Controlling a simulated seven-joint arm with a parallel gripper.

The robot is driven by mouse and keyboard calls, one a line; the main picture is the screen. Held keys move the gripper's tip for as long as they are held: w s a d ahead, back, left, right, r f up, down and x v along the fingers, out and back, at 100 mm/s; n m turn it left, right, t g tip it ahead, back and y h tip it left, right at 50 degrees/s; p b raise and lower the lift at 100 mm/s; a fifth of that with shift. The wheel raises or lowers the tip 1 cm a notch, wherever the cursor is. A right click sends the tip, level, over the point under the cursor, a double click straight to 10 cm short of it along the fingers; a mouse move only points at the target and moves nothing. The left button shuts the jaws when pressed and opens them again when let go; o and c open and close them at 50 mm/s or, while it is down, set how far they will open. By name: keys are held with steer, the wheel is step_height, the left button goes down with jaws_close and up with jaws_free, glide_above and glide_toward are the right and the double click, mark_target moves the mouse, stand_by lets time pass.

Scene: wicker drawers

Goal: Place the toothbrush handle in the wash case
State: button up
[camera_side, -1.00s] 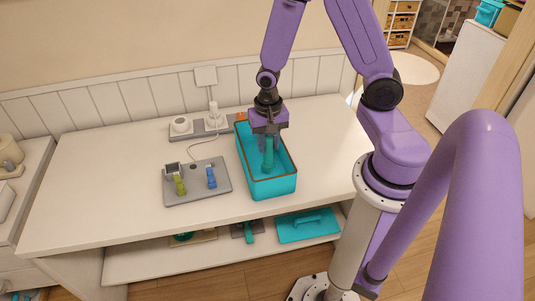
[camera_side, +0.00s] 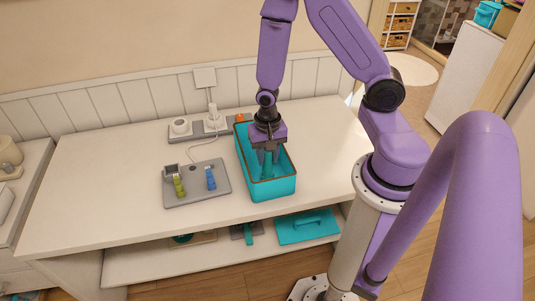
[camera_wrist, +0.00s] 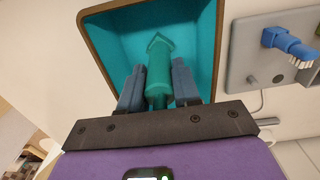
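The toothbrush handle (camera_wrist: 158,75) is teal, with an arrow-shaped end. It is inside the wash case (camera_side: 272,190), an open teal box with a brown rim. The wash case also shows in the wrist view (camera_wrist: 98,38). My gripper (camera_side: 266,165) reaches down into the case. In the wrist view my gripper (camera_wrist: 159,66) has one grey-blue finger on each side of the handle. The fingers look spread, with only narrow gaps to the handle. The lower part of the handle is hard to tell from the case in the side view.
A grey tray (camera_side: 199,196) lies left of the case with a green-handled item (camera_side: 178,184) and a blue toothbrush (camera_side: 211,178). A power strip (camera_side: 197,129) with plugs stands behind. Teal items lie on the lower shelf (camera_side: 180,261). The left tabletop is clear.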

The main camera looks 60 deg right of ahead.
steer(key=o, duration=0.3)
steer(key=shift+r, duration=0.1)
step_height(320, 180, up, 12)
steer(key=shift+r, duration=0.1)
steer(key=s+a+r+n, duration=0.3)
steer(key=s+r+n, duration=0.1)
steer(key=s+n, duration=0.4)
steer(key=s+a+r+n, duration=0.3)
steer(key=s+n, duration=0.4)
steer(key=n, duration=0.6)
steer(key=shift+s+a+r, duration=0.35)
steer(key=shift+a, duration=0.25)
